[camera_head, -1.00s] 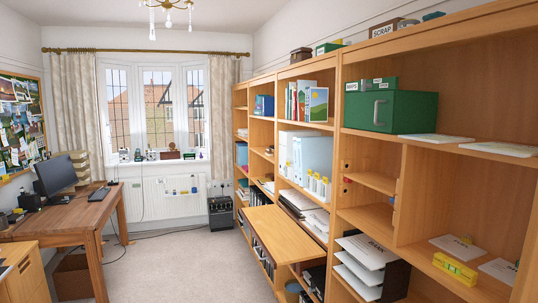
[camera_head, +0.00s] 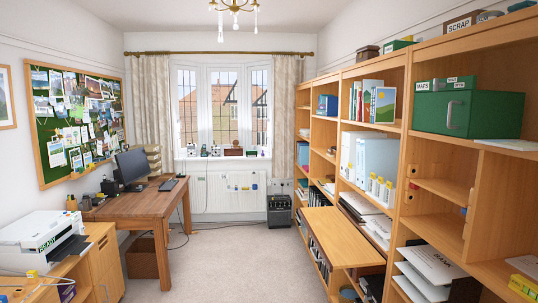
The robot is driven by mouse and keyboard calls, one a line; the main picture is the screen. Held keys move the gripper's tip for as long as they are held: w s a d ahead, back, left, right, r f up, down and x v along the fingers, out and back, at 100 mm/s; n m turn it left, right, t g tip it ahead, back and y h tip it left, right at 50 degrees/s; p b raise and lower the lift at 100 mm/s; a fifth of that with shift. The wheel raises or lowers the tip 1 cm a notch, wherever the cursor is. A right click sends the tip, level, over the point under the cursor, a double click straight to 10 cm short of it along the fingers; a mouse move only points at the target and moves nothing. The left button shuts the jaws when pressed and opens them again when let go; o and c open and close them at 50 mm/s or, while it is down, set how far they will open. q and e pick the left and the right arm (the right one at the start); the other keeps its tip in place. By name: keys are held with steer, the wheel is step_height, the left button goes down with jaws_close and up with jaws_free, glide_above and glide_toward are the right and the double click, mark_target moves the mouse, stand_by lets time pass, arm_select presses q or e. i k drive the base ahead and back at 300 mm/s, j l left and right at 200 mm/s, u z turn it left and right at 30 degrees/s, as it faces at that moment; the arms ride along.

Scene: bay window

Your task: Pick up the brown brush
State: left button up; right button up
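I cannot make out a brown brush in the head view. Small items stand on the window sill (camera_head: 225,157), but they are too small to tell apart clearly. Small dark items also stand at the left end of the wooden desk (camera_head: 150,206), around the monitor (camera_head: 131,166). Neither of my grippers is in view.
Wooden shelving (camera_head: 407,90) fills the right side, with a lowered flap (camera_head: 342,236) jutting out. A printer (camera_head: 35,230) sits on a low cabinet at near left. A black box-like unit (camera_head: 279,211) stands by the radiator (camera_head: 215,192). Carpet (camera_head: 230,265) is clear between.

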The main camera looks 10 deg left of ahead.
mark_target(331, 153)
steer(key=i+u, duration=0.25)
steer(key=u, duration=0.2)
steer(key=i, duration=6.95)
steer(key=i+j+z, duration=0.1)
steer(key=i+z, duration=0.15)
steer(key=z, duration=3.3)
